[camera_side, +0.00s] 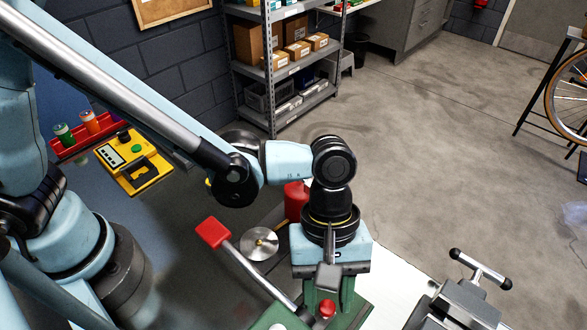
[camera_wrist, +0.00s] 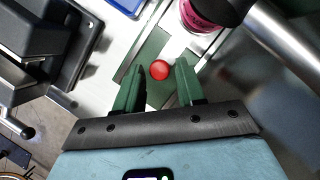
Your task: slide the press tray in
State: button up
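A round red knob (camera_wrist: 159,69) sits on a green strip (camera_wrist: 151,50) that I take to be the press tray. The knob also shows low in the side view (camera_side: 327,309). My gripper (camera_wrist: 162,70) points down with its two green fingers apart, one on each side of the knob. A small gap shows between the knob and each finger in the wrist view, so it is not gripped. In the side view my gripper (camera_side: 328,298) is just above the green base (camera_side: 357,312). A lever with a red grip (camera_side: 213,233) rises to the left. The tray's far end is hidden.
A vise with a T-handle (camera_side: 480,269) stands at right. A red container (camera_side: 296,201) and a silver disc (camera_side: 259,244) are behind and left of my gripper. A dark cylinder with a pink band (camera_wrist: 202,14) is close at the top of the wrist view.

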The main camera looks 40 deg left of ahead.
grip_shut()
jog(key=shift+s, duration=0.5)
jog(key=shift+o, duration=1.5)
grip_release()
jog(key=shift+r, duration=0.1)
jog(key=v, duration=1.2)
jog(key=shift+a, duration=0.1)
